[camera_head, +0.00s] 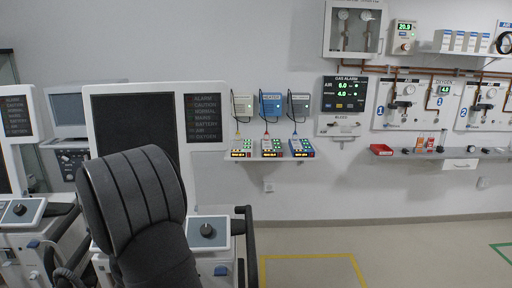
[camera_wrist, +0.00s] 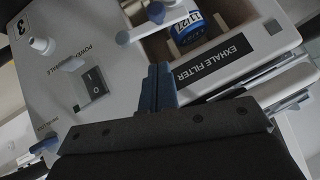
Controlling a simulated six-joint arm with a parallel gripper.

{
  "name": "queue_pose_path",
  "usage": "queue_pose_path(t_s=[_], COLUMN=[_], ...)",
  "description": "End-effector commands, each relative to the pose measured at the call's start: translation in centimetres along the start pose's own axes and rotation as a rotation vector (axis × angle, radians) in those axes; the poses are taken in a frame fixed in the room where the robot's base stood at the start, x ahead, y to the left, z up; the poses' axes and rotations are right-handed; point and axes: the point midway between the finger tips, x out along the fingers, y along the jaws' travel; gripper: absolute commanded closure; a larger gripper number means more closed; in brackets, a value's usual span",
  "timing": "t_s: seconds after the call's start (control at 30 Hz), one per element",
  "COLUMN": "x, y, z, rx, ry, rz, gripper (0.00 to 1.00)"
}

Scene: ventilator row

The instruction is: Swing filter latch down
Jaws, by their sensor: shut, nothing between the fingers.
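My gripper (camera_wrist: 158,72) shows in the wrist view, its two blue fingers together and empty. The fingertips lie over the near edge of a white ventilator panel, left of the EXHALE FILTER label (camera_wrist: 212,60). Beyond them a recess holds a filter (camera_wrist: 192,26) with a blue label. A white bar (camera_wrist: 148,25) with a rounded end reaches across the recess's left side; it looks like the latch, but I cannot tell for sure. I see no clear contact between fingers and bar. In the head view neither gripper nor filter can be made out.
Left of the fingers are a black rocker switch (camera_wrist: 93,84) and a white port fitting (camera_wrist: 42,45). In the head view a large ventilator screen (camera_head: 137,122) stands behind my dark arm. A wall shelf (camera_head: 270,157) with small devices is to the right; the floor there is clear.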

Motion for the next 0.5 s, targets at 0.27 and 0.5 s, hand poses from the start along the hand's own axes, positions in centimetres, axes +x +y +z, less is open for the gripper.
queue_pose_path(t_s=[0.27, 0.5], x=[-0.2, -5.0], y=[-0.1, -0.6], z=[0.0, 0.0], rx=[-0.001, 0.012], ry=[0.001, 0.007], rz=[-0.001, -0.017], gripper=[1.00, 1.00])
